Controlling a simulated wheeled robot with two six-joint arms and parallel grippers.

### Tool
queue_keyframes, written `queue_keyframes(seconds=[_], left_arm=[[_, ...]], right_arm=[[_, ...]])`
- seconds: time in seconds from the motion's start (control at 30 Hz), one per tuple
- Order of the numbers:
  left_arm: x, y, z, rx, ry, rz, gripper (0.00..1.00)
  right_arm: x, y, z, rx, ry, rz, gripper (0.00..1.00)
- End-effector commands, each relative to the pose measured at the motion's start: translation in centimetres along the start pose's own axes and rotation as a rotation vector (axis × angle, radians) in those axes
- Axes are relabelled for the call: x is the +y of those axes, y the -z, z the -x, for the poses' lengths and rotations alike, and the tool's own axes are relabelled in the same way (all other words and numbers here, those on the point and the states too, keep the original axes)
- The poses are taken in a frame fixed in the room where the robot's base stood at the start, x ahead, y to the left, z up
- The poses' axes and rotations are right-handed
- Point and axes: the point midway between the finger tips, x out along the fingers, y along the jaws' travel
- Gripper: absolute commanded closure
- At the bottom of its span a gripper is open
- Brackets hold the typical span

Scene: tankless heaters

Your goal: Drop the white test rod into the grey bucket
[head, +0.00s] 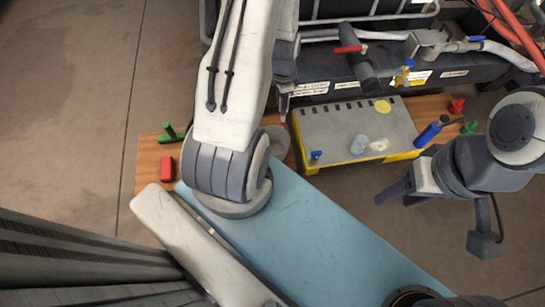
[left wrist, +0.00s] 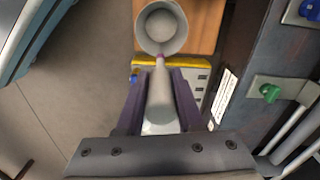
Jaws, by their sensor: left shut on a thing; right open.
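My left gripper (left wrist: 158,95) is shut on the white test rod (left wrist: 160,105), which looks pale grey and has a pinkish tip. In the left wrist view the rod points up the picture. Its tip overlaps the near rim of the grey bucket (left wrist: 184,28); I cannot tell the height between them. The bucket is round, open at the top and looks empty. In the head view the bucket (head: 280,146) is partly hidden behind my left arm, and my left gripper (head: 283,104) shows just above it. My right gripper (head: 393,192) is open and empty at the right.
A grey and yellow toolbox (head: 340,120) stands right of the bucket, with small items on top. A red block (head: 167,169) and a green item (head: 171,132) lie on the wooden board (head: 147,155) at left. Pipes and a dark beam (head: 325,72) run behind.

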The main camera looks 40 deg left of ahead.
Motion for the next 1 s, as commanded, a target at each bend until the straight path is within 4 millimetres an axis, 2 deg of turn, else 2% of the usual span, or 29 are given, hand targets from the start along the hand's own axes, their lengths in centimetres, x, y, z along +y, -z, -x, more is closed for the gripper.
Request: queue_keyframes(seconds=[0.03, 0.2, 0.3, 0.43, 0.73, 1.0], left_arm=[[-0.5, -0.4, -3.0, 0.002, 0.003, -0.015, 1.00], [-1.6, -1.6, -6.4, 0.001, 0.002, -0.076, 1.00], [-2.0, -2.1, -7.7, 0.001, 0.003, -0.106, 1.00], [-2.3, -2.6, -8.7, 0.001, 0.001, -0.131, 1.00], [-2.5, -2.9, -9.7, 0.000, 0.001, -0.146, 1.00], [-2.5, -2.9, -12.6, 0.000, 0.000, -0.145, 1.00]], right_arm=[[0.2, -0.2, -3.4, 0.000, 0.000, 0.000, 0.50], [0.6, -0.4, -8.1, 0.000, 0.000, 0.000, 0.50], [0.7, -0.5, -10.0, 0.000, 0.000, 0.000, 0.50], [0.8, -0.6, -11.4, 0.000, 0.000, 0.000, 0.50], [0.9, -0.7, -12.7, 0.000, 0.000, 0.000, 0.50], [1.1, -0.8, -16.0, 0.000, 0.000, 0.000, 0.50]])
